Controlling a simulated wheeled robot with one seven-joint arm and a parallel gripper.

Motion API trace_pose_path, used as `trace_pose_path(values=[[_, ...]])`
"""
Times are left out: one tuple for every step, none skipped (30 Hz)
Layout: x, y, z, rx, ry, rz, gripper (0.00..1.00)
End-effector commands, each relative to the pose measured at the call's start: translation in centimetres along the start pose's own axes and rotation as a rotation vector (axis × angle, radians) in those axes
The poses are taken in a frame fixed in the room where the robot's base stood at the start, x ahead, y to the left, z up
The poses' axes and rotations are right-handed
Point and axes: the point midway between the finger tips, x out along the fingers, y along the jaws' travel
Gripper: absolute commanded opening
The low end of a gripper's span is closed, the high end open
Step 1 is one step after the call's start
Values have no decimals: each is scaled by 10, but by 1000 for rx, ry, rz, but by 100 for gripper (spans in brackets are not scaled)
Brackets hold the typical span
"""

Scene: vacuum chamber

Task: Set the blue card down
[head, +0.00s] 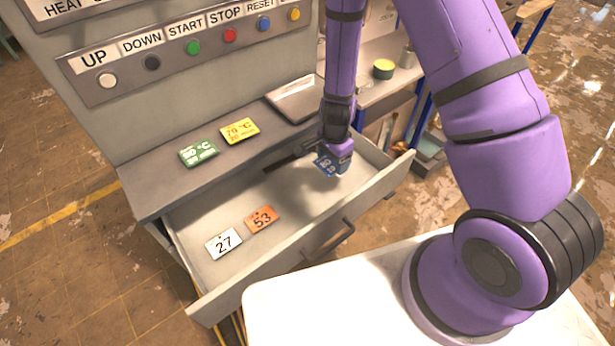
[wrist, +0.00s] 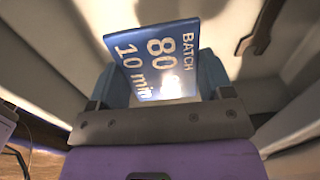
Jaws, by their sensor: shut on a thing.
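The blue card (head: 325,164) is in my gripper (head: 338,163), over the right part of the open drawer (head: 290,222). In the wrist view the blue card (wrist: 160,58) stands between the two fingers of my gripper (wrist: 165,85), tilted, with "BATCH 80" and "10 min" on its face and a bright glare on it. The gripper is shut on the card. I cannot tell whether the card touches the drawer floor.
A white card (head: 223,243) marked 27 and an orange card (head: 262,219) marked 53 lie in the drawer's left part. A green card (head: 198,153) and a yellow card (head: 239,131) lie on the ledge above.

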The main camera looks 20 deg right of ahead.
Motion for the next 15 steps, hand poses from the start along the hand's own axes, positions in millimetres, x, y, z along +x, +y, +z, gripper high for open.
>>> trace_pose_path(values=[[10,1,0,2,-3,4,51],[14,1,-1,1,-2,4,51],[20,1,0,0,-3,4,51],[24,1,0,0,-3,3,51],[27,1,0,0,-2,3,51],[31,0,0,-1,-2,2,51],[32,0,0,-2,-2,1,51],[34,0,0,-3,-2,1,51],[36,0,0,-4,-2,1,51],[37,0,0,-4,-2,1,51],[38,0,0,-4,-2,1,51],[41,0,0,-4,-1,1,51],[43,0,0,-4,-1,1,51],[46,0,0,-3,-1,1,51],[51,0,0,-3,-2,2,51]])
